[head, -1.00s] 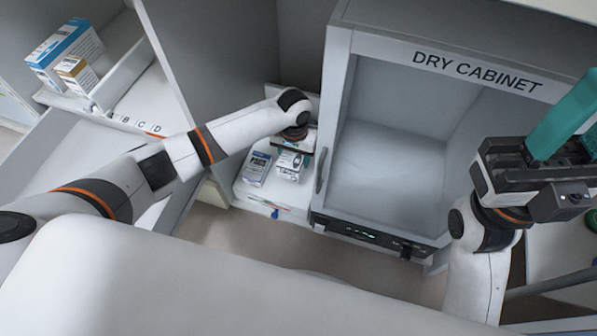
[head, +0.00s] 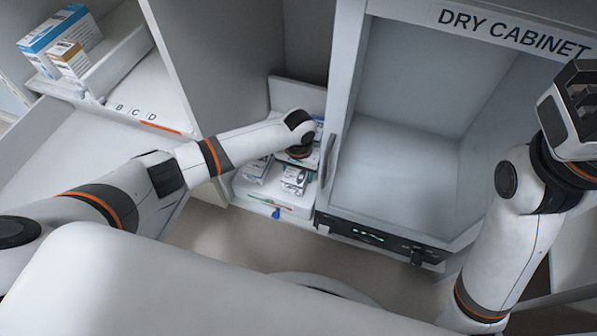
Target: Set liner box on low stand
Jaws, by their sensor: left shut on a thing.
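My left gripper (head: 300,163) points down over the low stand (head: 268,205), a small white shelf beside the dry cabinet. It is shut on a small white box with dark print (head: 294,181), which I take for the liner box; its label is too small to read. The wrist hides the box's top and much of the grip. I cannot tell whether the box touches the stand. My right gripper (head: 577,97) is raised at the right edge; its fingers do not show clearly.
Another small box (head: 257,169) stands just left of the held one, and a blue-marked box (head: 318,128) is behind. The dry cabinet (head: 338,165) stands close on the right, open-fronted and apparently empty. Blue-and-white (head: 58,36) and brown-and-white (head: 69,59) boxes sit on the left shelf.

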